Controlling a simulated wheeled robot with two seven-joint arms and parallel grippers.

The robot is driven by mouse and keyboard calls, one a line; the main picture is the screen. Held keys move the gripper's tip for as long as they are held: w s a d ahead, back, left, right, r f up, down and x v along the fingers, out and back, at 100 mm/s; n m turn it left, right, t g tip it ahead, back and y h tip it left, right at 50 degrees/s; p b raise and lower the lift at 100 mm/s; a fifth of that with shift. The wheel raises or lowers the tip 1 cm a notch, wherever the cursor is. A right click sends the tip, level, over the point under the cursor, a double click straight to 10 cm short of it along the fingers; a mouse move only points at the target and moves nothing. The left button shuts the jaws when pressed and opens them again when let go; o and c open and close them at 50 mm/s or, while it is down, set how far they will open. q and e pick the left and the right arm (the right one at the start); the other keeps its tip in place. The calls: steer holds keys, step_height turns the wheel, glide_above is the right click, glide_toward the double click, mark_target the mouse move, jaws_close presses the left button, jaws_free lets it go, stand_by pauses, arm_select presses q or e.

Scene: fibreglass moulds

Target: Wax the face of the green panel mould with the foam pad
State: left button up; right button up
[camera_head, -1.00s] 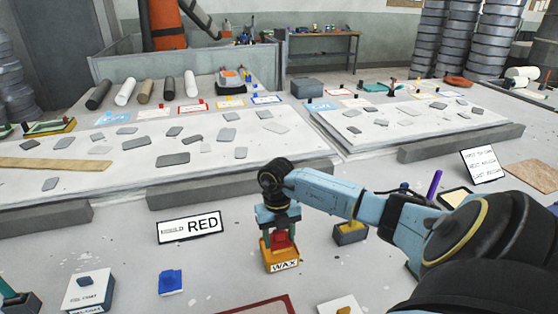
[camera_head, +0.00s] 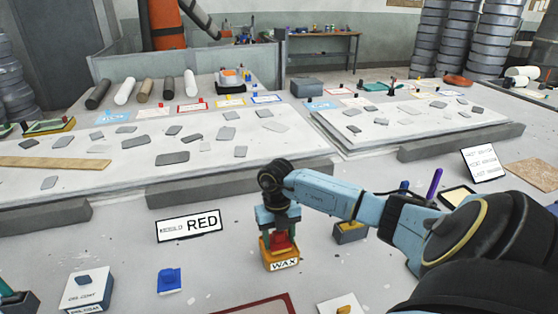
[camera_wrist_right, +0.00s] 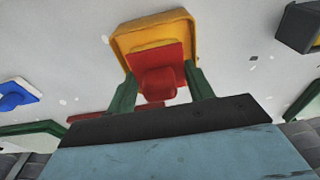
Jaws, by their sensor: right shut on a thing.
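My right gripper (camera_wrist_right: 158,88) is shut on the red knob of a red pad (camera_wrist_right: 160,66), which I take to be the foam pad. The pad is at an orange-yellow tray (camera_wrist_right: 127,44) labelled WAX in the head view (camera_head: 268,255). The gripper (camera_head: 279,232) points down there and hides part of the pad. Whether the pad touches the wax cannot be told. A green-edged panel (camera_wrist_right: 35,129) shows partly at the lower left of the wrist view, and another green edge (camera_wrist_right: 306,98) at the right. I cannot tell which is the green panel mould. My left gripper is out of view.
A red-edged panel (camera_head: 258,306) lies in front, a dark box (camera_head: 350,232) right. Tables with grey pieces stand behind.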

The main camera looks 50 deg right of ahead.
mark_target(279, 233)
steer(key=shift+f+b, duration=0.3)
steer(key=shift+f, duration=0.1)
steer(key=shift+f, duration=0.1)
stand_by(1.2)
step_height(279, 233, up, 7)
steer(key=p, duration=0.6)
stand_by(0.4)
